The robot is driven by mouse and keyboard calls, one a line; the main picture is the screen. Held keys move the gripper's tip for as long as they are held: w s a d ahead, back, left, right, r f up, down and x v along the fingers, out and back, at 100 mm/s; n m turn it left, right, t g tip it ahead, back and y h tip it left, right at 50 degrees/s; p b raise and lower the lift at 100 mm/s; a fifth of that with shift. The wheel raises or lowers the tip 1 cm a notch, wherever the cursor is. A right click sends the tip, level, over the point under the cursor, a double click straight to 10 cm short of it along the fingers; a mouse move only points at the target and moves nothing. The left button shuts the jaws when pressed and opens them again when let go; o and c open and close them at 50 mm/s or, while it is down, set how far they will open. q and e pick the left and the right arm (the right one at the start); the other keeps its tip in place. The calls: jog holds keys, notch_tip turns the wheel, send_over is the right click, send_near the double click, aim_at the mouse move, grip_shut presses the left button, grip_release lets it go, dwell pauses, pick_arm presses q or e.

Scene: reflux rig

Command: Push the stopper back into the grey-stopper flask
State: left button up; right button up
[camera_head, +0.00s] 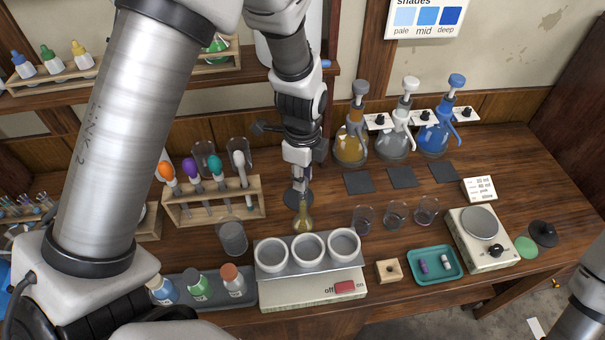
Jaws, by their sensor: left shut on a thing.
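A small flask (303,221) with amber-olive liquid stands upright, just behind the row of white wells. My left gripper (302,183) reaches down from above and is directly over the flask's neck. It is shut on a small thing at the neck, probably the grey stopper. The fingers hide most of it, so I cannot tell how deep it sits in the neck. My right gripper is out of view; only part of my right arm shows at the lower right edge.
A heating unit with white wells (271,256) stands in front of the flask. A tube rack (215,205) is on the left. Glass beakers (362,219) stand to the right. Pump bottles (351,143) are behind. A teal tray (414,275) lies front right. Bare wood lies around the dark squares.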

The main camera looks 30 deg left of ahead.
pick_arm(q)
jog(key=shift+f+b, duration=0.3)
jog(key=shift+f, duration=0.25)
dwell(0.7)
jog(key=o, duration=0.8)
jog(key=shift+r, duration=0.1)
notch_tip(320, 180, up, 12)
jog(key=shift+f, duration=0.1)
